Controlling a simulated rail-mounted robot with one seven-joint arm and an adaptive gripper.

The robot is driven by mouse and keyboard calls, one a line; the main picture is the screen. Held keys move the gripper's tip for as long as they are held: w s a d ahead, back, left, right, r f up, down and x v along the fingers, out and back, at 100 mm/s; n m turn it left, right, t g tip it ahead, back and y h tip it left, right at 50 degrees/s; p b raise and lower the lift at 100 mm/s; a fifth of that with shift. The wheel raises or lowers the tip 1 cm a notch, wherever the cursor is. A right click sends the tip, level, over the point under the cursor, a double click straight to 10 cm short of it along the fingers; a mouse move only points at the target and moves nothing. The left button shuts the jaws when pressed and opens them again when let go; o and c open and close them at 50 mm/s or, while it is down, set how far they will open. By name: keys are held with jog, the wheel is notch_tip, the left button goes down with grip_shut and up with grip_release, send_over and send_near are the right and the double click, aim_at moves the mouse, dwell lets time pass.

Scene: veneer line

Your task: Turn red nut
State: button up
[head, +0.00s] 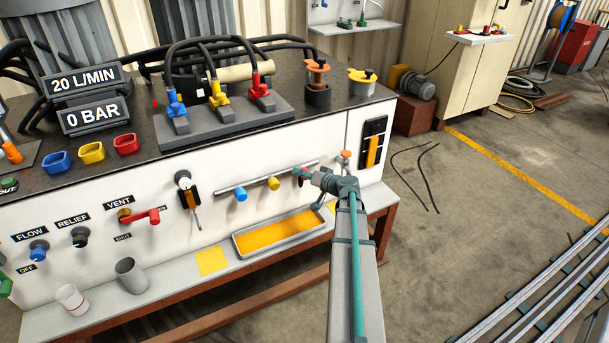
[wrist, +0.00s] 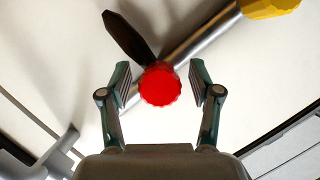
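The red nut (wrist: 160,84) is a round, ridged cap on a metal bar (wrist: 205,35) in the wrist view. My gripper (wrist: 160,80) is open, with one finger to the left of the nut and one to the right. Gaps show between the nut and both finger pads, so neither appears to touch it. In the head view, a small bit of red (head: 302,171) shows at the right part of the bar on the white panel, with my gripper (head: 308,175) right at it and hiding most of it.
A yellow nut (head: 273,183) and a blue nut (head: 240,194) sit on the same bar to the left. A dark flat piece (wrist: 128,36) sticks out beside the red nut. A tray with an orange inside (head: 236,244) stands below. An orange-topped knob (head: 346,155) is close right.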

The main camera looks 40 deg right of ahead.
jog(key=c, duration=1.1)
jog(key=shift+b, duration=0.4)
jog(key=shift+f+m+y+b, duration=0.35)
jog(key=shift+m+b, duration=0.35)
jog(key=shift+b, duration=0.5)
jog(key=m+t+b, duration=0.1)
jog(key=m+b, duration=0.1)
jog(key=b, duration=0.1)
jog(key=shift+r+y, duration=0.1)
jog(key=shift+y, duration=0.25)
jog(key=m+t+y+b, duration=0.1)
jog(key=m+b, duration=0.1)
jog(key=m, duration=0.1)
jog(key=shift+r+b, duration=0.1)
jog(key=shift+b, duration=0.3)
jog(key=shift+r+m+t+b, duration=0.2)
jog(key=shift+m+t+b, duration=0.7)
jog(key=shift+m, duration=0.7)
